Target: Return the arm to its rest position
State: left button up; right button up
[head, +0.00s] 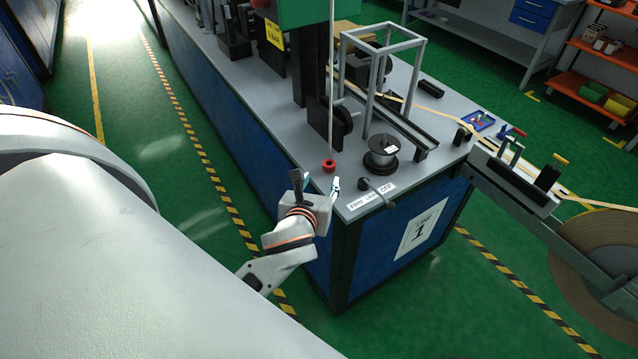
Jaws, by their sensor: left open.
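My left gripper (316,184) is open and empty beside the near left corner of the grey-topped machine bench (405,187). Its fingers point up, one dark on the left and one pale with a teal edge on the right. A red ring-shaped piece (328,166) at the foot of a thin pale rod (332,80) shows just above and between the fingertips; I cannot tell whether they touch it. My left arm reaches in from the left. My right gripper is not in view.
A large tape reel (600,262) stands at the right. Green floor (180,165) is clear left of the bench.

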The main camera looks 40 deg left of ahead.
pick_arm(q)
jog(key=shift+s+d+r, duration=0.1)
jog(key=shift+s, duration=0.05)
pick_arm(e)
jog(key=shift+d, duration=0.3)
pick_arm(q)
jog(key=s+a+f+n+g, duration=0.25)
jog(key=s+n, duration=0.55)
jog(key=n, duration=0.4)
jog(key=s+a+f+n+g, duration=0.2)
jog(key=s+f+n+g, duration=0.15)
jog(key=s+n, duration=0.6)
jog(key=w+d+f+n+t+h, duration=0.1)
jog(key=d+f+n+t+h, duration=0.1)
jog(key=d+f, duration=0.5)
jog(key=w+d+f+n+t+h, duration=0.1)
jog(key=d+f+n+h, duration=0.3)
jog(key=d+f, duration=0.3)
notch_tip(320, 180, down, 3)
jog(key=shift+w+d+r+t+h, duration=0.15)
jog(key=shift+w+t+h, duration=0.25)
jog(key=shift+h, duration=0.3)
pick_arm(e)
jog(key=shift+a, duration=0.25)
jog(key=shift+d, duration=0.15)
